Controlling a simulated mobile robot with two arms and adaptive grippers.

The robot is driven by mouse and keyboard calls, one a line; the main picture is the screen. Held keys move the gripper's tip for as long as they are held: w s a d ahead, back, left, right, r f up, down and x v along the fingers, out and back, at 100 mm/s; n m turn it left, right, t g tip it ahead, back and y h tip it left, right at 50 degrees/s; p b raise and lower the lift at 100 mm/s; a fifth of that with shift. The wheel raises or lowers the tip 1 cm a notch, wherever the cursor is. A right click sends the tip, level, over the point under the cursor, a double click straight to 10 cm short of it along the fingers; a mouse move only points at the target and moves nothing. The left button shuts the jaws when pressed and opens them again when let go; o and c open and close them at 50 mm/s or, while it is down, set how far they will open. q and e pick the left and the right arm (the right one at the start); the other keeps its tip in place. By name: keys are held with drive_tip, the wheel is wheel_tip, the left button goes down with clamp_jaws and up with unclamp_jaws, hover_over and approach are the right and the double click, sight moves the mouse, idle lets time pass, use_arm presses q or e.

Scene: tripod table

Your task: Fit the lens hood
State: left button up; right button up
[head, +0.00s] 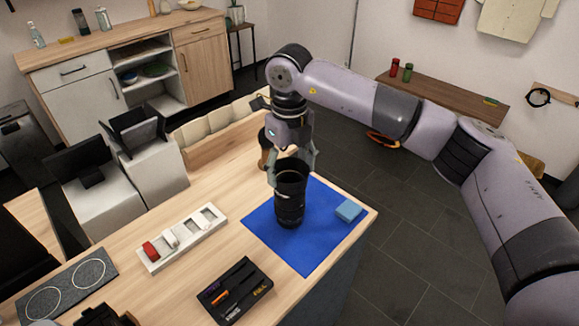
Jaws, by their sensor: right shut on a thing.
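A black camera lens (289,212) stands upright on the blue mat (265,239) near the table's right end. A wider black ring, which looks like the lens hood (292,179), is at the lens's top. I cannot tell whether it is seated or just held there. My right gripper (291,165) points down from above, its fingers shut on the hood's upper part. The fingers partly hide the hood's rim. My left gripper is not in view.
A folded light-blue cloth (349,211) lies on the mat's right side. A black tool tray (236,291), a white slotted tray (182,238) with a red item, and a dark pad (66,289) with two rings lie left. A brown object (264,148) stands behind the gripper.

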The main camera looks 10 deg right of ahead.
drive_tip(key=shift+f+b, duration=0.35)
drive_tip(key=shift+f, duration=0.05)
idle(0.5)
idle(0.6)
drive_tip(key=o, duration=1)
drive_tip(key=shift+o, duration=0.4)
drive_tip(key=shift+o, duration=1)
drive_tip(key=shift+r, duration=0.1)
wheel_tip(320, 180, up, 7)
drive_tip(key=p, duration=0.4)
